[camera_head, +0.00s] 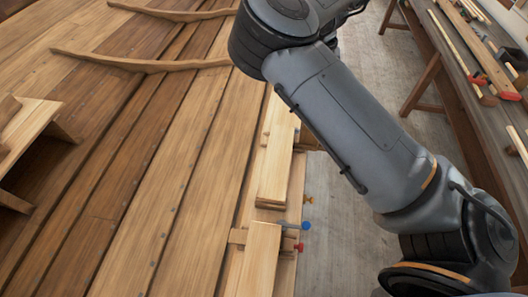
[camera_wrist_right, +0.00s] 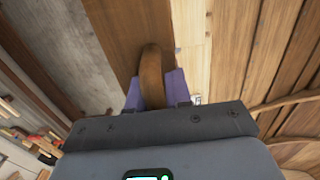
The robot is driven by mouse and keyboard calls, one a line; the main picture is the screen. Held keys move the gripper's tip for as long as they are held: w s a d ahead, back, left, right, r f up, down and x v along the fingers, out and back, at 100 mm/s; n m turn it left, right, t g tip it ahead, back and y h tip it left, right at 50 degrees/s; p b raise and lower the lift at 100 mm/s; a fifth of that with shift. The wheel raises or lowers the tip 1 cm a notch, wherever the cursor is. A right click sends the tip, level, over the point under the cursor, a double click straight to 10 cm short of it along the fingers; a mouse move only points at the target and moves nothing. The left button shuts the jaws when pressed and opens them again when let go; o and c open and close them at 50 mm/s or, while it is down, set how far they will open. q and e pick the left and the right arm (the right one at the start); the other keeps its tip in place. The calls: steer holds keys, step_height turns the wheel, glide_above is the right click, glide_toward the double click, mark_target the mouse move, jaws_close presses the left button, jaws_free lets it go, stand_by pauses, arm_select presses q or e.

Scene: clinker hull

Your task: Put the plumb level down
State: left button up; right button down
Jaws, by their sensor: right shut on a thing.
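In the right wrist view my right gripper (camera_wrist_right: 158,88) is shut, its two purple fingers on either side of a curved brown wooden piece (camera_wrist_right: 151,70). This piece appears to be part of the plumb level; the rest of it cannot be told apart from the brown wood behind. In the head view my right arm crosses from the top middle to the lower right, and its gripper is out of the picture. The plumb level does not show clearly there. My left gripper is in neither view.
The planked hull (camera_head: 150,150) fills the left, with curved ribs (camera_head: 140,62) across it. Light wooden blocks (camera_head: 274,165) and blue- and red-ended clamps (camera_head: 305,226) line its edge. A workbench (camera_head: 470,70) with tools stands at the right. Grey floor (camera_head: 335,215) lies between.

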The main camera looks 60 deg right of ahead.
steer(key=w+a+f+p, duration=0.4)
steer(key=w+a+f, duration=0.2)
steer(key=a+f, duration=0.4)
steer(key=shift+a+f, duration=0.15)
steer(key=shift+f, duration=0.3)
